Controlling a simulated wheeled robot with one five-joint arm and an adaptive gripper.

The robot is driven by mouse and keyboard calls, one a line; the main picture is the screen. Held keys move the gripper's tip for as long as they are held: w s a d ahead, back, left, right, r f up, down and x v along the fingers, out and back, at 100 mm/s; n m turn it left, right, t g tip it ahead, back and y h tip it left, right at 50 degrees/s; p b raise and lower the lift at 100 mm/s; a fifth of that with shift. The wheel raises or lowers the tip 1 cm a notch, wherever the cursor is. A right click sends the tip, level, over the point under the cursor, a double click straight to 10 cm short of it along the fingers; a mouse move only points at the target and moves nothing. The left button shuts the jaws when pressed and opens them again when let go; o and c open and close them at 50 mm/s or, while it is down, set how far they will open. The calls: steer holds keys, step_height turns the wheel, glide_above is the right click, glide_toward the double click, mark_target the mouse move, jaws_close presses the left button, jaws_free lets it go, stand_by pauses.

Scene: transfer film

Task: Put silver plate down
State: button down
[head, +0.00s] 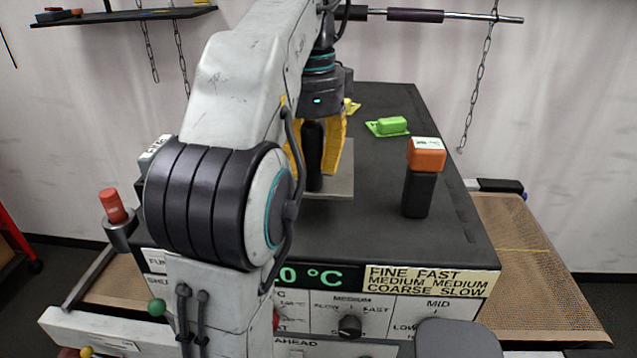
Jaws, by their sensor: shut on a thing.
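The silver plate (343,184) is a flat grey square with a black upright handle, on or just above the dark top of the machine, left of its middle. My gripper (317,172) points down, its yellow fingers shut on the black handle. My arm hides the plate's left part. I cannot tell whether the plate touches the surface.
A black block with an orange top (427,155) stands to the right on the dark machine top (375,235). A green piece (391,126) and a yellow piece (352,106) lie farther back. A red-topped button (112,206) is at the left. A mesh conveyor (540,275) runs at the right.

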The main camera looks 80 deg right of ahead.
steer(key=shift+s+d+f+p, duration=0.2)
steer(key=shift+d+f+p, duration=0.05)
steer(key=shift+d, duration=0.25)
steer(key=shift+s+d+f+p, duration=0.15)
steer(key=shift+d+f+p, duration=0.1)
steer(key=shift+d, duration=0.25)
steer(key=shift+d+f, duration=0.2)
steer(key=shift+f, duration=0.1)
steer(key=shift+a+f, duration=0.1)
steer(key=shift+f+p, duration=0.55)
steer(key=shift+f, duration=1.2)
steer(key=c, duration=1.1)
jaws_free()
steer(key=shift+o, duration=0.2)
